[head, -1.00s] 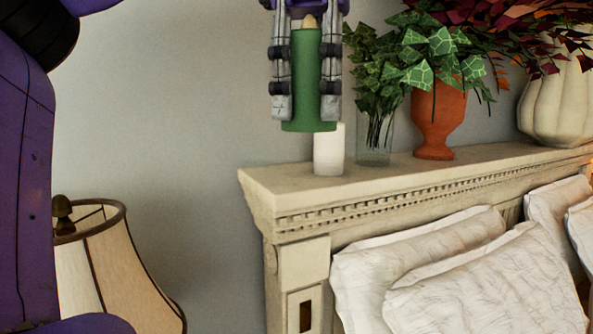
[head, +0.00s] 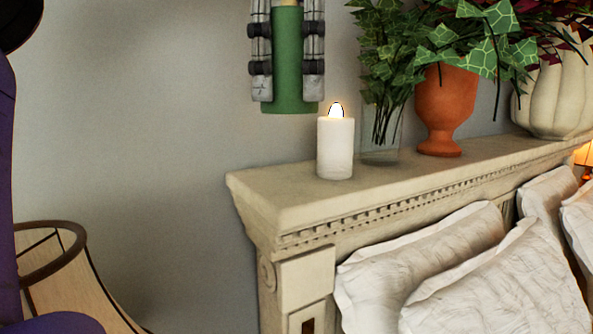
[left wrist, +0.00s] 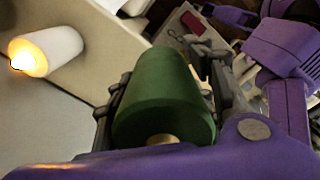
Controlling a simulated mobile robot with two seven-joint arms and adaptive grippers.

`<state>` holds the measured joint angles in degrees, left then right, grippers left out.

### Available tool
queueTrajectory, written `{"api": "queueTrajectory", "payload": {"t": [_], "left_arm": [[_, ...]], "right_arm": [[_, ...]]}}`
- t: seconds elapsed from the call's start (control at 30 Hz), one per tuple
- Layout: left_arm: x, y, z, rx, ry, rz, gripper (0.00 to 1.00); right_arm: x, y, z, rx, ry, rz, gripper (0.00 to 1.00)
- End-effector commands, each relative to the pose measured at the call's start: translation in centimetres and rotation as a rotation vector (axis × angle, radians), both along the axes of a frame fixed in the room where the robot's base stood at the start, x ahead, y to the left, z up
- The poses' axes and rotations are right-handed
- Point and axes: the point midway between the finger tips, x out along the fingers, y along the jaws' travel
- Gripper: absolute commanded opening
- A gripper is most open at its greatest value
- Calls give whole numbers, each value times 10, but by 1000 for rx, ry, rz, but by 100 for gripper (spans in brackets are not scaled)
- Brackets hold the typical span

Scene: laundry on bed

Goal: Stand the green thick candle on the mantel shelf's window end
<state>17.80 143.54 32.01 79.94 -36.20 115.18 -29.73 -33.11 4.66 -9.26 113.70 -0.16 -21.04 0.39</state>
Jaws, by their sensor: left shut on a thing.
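My left gripper (head: 288,93) is shut on the green thick candle (head: 288,55) and holds it upright in the air. The candle's lower end hangs clear above the left end of the mantel shelf (head: 275,191). My right gripper is in neither view.
A lit white candle (head: 335,150) stands on the shelf, right of and below the green one. Behind it are a glass vase (head: 382,140) with ivy, an orange pot (head: 444,105) and a cream vase (head: 553,95). The shelf's left corner is bare. A lampshade (head: 60,285) stands lower left.

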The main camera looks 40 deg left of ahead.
Motion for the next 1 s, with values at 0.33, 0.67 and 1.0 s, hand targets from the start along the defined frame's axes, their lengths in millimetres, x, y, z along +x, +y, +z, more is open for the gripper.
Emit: {"api": "queueTrajectory", "payload": {"t": [0.33, 0.67, 1.0], "left_arm": [[55, 64, -41, -4, 8, 5, 19], [78, 92, -84, -1, 3, 1, 19], [84, 100, -117, -2, 5, -1, 19]], "right_arm": [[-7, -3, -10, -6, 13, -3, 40], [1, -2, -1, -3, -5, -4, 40], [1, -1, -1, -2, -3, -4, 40]]}}
